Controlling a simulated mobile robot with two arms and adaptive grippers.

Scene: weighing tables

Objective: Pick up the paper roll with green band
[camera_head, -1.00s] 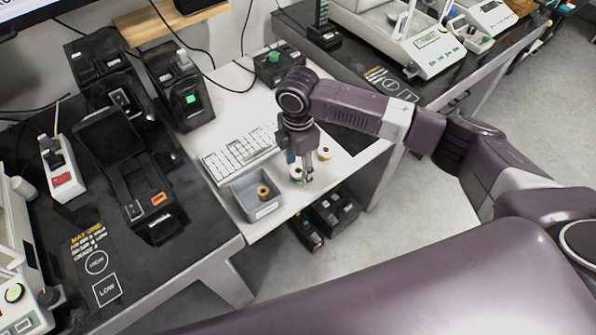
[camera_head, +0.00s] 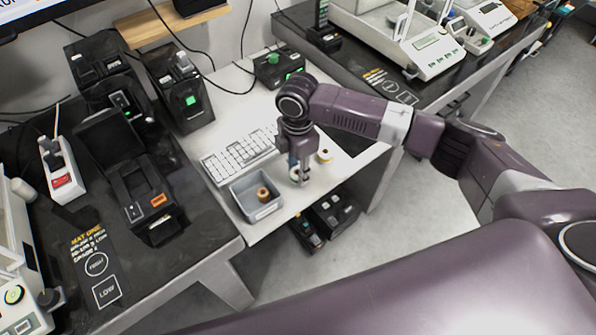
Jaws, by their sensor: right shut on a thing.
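A small paper roll (camera_head: 293,172) stands on the white table, partly hidden by my right gripper. Its band looks greenish, but it is too small and too covered to be sure. My right gripper (camera_head: 299,180) points straight down and is shut on this roll, at about table height. I cannot tell whether the roll is clear of the table. A second roll with a yellow band (camera_head: 325,156) stands just to the right, apart from the gripper. My left gripper is not in view.
A grey bin (camera_head: 246,207) holding a brown roll (camera_head: 263,194) stands left of the gripper. A white keyboard (camera_head: 240,152) lies behind it. A black box with a green button (camera_head: 277,68) stands at the back. The table's front right is clear.

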